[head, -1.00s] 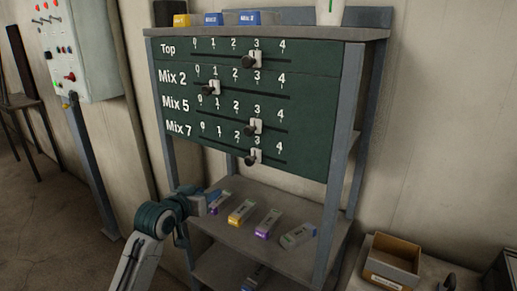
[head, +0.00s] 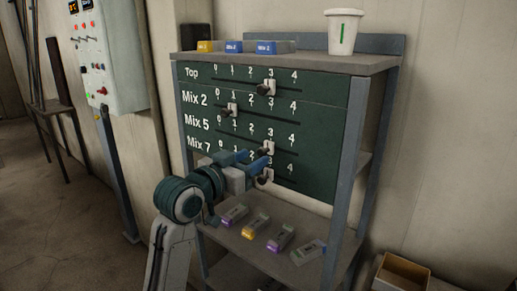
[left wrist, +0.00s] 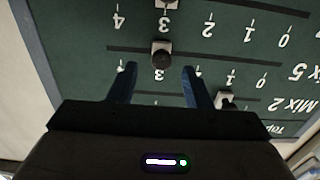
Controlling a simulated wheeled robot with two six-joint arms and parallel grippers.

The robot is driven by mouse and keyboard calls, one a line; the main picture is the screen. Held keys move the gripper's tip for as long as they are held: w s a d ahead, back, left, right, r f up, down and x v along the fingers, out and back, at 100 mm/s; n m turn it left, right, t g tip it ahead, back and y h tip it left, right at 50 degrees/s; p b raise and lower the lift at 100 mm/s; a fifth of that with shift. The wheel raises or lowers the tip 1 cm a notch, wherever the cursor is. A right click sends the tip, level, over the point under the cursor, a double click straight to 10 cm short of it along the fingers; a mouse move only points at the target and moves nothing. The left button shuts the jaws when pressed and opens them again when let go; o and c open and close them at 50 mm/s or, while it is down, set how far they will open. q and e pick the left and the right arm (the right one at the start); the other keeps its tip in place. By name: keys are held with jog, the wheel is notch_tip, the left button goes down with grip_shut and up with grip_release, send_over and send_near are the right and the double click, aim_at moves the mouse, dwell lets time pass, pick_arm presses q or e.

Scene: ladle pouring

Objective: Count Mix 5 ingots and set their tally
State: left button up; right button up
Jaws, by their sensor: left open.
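The green tally board (head: 320,130) has sliders for Top, Mix 2, Mix 5 and Mix 7. The Mix 5 slider (head: 267,148) stands at 3; the Mix 7 slider (head: 265,176) also stands at about 3. The Top slider (head: 266,88) is near 3, the Mix 2 slider (head: 230,110) near 1. My left gripper (head: 254,159) is open in front of the board. In the upside-down left wrist view, the Mix 5 slider (left wrist: 161,53) lies just beyond and between its fingertips. Ingots with purple (head: 235,214), yellow (head: 256,225) and other labels lie on the shelf below; their text is unreadable. My right gripper is out of view.
One yellow-ended (head: 208,46) and two blue-ended blocks (head: 277,47) lie on the top shelf, with a white cup (head: 343,33) to their right. An open cardboard box (head: 402,272) is at lower right. A control cabinet (head: 107,60) hangs at left.

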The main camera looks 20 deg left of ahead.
aim_at(260, 154)
pick_arm(q)
jog(key=shift+p+x, duration=0.45)
jog(key=shift+x, duration=1.3)
jog(key=shift+a, duration=0.1)
jog(key=shift+f, duration=0.1)
grip_shut()
